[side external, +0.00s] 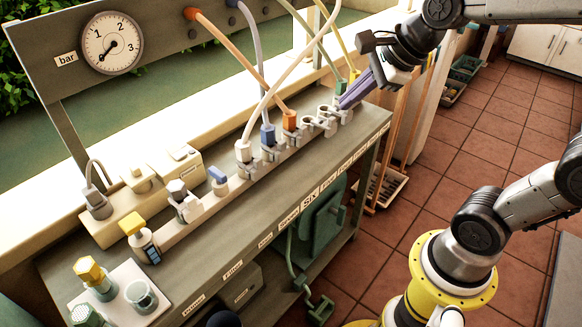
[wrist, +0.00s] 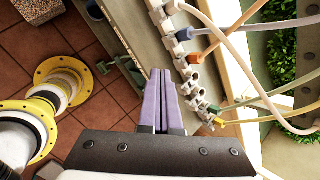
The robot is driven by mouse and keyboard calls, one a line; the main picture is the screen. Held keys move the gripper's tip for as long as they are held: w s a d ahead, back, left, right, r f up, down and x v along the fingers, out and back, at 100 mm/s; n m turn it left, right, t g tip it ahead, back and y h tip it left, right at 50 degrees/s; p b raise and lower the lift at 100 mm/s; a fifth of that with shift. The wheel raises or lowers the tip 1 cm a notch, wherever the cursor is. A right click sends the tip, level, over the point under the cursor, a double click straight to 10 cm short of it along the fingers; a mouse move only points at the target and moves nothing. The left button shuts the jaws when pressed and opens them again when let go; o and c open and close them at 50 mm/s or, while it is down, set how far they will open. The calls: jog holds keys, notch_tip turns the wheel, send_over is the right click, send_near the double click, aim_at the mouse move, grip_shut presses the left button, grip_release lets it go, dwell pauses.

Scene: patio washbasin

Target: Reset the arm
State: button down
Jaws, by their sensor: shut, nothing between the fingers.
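My gripper (side external: 357,90) is at the upper middle of the side external view, above the far right end of the bench. Its two purple fingers are together with nothing between them; they also show in the wrist view (wrist: 161,75). The fingertips point down toward the row of hose connectors (side external: 318,122), close to its far end. I cannot tell whether they touch anything. My arm reaches in from the upper right.
Wooden poles (side external: 398,110) stand beyond the bench. The tiled floor (side external: 480,130) at right is mostly clear.

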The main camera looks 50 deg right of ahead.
jog(key=s+f+n, duration=0.2)
jog(key=s+n, duration=0.4)
jog(key=n, duration=0.6)
jog(key=s+a+f+n+g, duration=0.1)
jog(key=s+f+n, duration=0.1)
jog(key=s+n, duration=0.5)
jog(key=n, duration=0.5)
jog(key=shift+a, duration=0.2)
jog(key=c, duration=1.6)
grip_release()
jog(key=shift+r, duration=0.1)
